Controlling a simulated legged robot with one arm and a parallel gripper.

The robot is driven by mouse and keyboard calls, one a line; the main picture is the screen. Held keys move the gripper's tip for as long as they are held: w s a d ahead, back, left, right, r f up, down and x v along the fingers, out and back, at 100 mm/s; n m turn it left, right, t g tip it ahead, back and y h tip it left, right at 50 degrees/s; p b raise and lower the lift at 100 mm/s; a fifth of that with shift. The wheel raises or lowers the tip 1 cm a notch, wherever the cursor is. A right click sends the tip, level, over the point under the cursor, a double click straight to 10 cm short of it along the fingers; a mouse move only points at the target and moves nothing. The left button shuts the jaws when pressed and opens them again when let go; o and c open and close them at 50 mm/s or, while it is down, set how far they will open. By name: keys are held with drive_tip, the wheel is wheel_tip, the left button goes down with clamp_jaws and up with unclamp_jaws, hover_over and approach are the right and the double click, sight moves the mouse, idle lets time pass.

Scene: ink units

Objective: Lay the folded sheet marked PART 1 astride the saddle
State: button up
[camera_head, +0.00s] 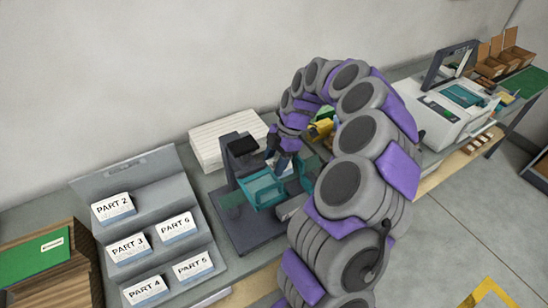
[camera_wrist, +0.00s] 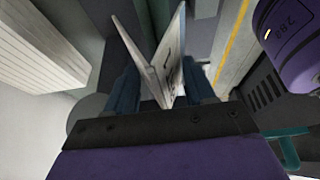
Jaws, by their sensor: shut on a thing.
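My gripper (camera_wrist: 164,92) is shut on a folded white sheet (camera_wrist: 147,62) in the wrist view. The sheet stands between the blue fingers, its two leaves spread in a narrow V that opens away from the gripper. A dark mark shows on the right leaf, but I cannot read it. In the head view my gripper (camera_head: 287,160) is over the bench machine with teal parts (camera_head: 262,192), close to its right side. The saddle itself I cannot make out clearly there; the gripper and arm cover part of that area.
A white paper stack (camera_head: 215,142) is behind the machine. A yellow item (camera_head: 320,128) lies beyond my gripper. A white machine (camera_head: 445,110) stands farther right.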

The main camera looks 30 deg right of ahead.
drive_tip(key=f, duration=0.1)
drive_tip(key=d+f, duration=0.1)
drive_tip(key=shift+f+b, duration=0.35)
drive_tip(key=shift+f, duration=0.4)
drive_tip(key=shift+b+x, duration=0.75)
drive_tip(key=shift+x, duration=0.4)
drive_tip(key=shift+d+f, duration=0.15)
drive_tip(key=shift+d, duration=0.2)
drive_tip(key=shift+a+f+b, duration=0.15)
drive_tip(key=shift+b, duration=0.15)
drive_tip(key=o, duration=1.1)
